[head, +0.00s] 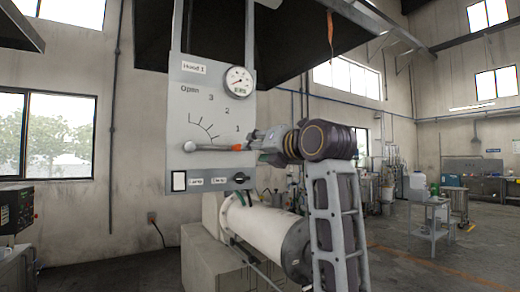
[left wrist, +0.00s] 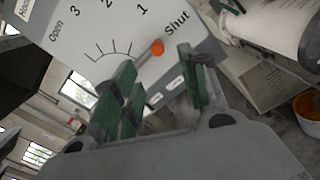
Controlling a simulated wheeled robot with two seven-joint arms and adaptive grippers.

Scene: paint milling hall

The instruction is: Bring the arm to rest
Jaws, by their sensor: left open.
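A grey panel (head: 208,112) labelled "Hood 1" carries a scale marked Open, 3, 2, 1. Its lever (head: 212,148) lies about level, with a silver ball at the left and an orange tip pointing right. In the left wrist view the orange tip (left wrist: 157,47) is close to the word "Shut". My left gripper (head: 258,145) is just right of the orange tip in the head view. In the left wrist view its green-padded fingers (left wrist: 160,85) are spread, with the tip showing beyond the gap between them. Whether they touch it I cannot tell. My right gripper is not in view.
A white cylinder (head: 262,232) lies below the panel. A dark hood (head: 280,35) hangs overhead. Open floor (head: 410,265) lies at the right.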

